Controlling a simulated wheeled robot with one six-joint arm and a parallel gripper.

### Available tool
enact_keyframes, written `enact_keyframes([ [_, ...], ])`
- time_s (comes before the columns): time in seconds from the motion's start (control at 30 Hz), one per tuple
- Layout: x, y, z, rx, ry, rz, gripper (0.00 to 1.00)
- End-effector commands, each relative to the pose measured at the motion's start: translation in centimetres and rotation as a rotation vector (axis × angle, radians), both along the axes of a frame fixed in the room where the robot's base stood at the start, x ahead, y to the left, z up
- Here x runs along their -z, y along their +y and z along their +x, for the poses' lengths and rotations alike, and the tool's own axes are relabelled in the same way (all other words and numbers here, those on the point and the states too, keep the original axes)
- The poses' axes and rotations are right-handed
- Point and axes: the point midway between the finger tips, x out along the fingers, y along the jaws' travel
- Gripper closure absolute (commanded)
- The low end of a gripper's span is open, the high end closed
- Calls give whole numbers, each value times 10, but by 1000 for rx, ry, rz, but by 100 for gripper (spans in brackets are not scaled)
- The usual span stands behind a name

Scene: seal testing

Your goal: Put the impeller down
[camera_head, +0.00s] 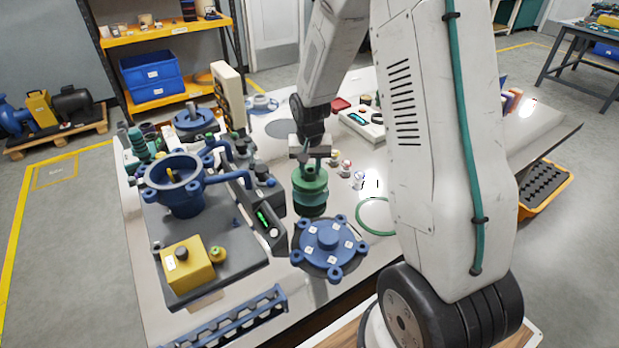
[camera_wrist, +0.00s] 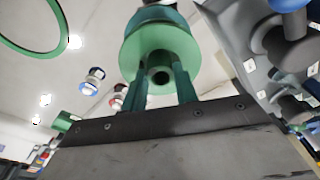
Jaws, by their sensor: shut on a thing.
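The green impeller (camera_head: 309,185), a round disc with a hub, is at the centre of the bench in the head view. My gripper (camera_head: 311,165) is above it and shut on its hub, pointing down. In the wrist view the impeller (camera_wrist: 160,45) fills the top middle, and the teal fingers of my gripper (camera_wrist: 160,88) stand either side of the hub. Darker green shows under the disc; I cannot tell whether the impeller touches anything below.
A blue flanged cover (camera_head: 328,248) lies just in front of the impeller. The blue pump housing (camera_head: 174,185) stands on a grey plate to the left, with a yellow block (camera_head: 187,265) near it. A green ring (camera_head: 377,217) lies to the right on bare white bench.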

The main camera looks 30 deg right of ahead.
Motion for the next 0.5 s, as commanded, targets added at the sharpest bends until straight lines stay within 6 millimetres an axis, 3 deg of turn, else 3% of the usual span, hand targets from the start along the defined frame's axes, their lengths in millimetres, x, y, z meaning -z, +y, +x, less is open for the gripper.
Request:
enact_keyframes([
  [0.3, 36, -2, -1, 4, 1, 1, 100],
  [0.5, 37, -3, 0, 4, -2, 0, 100],
])
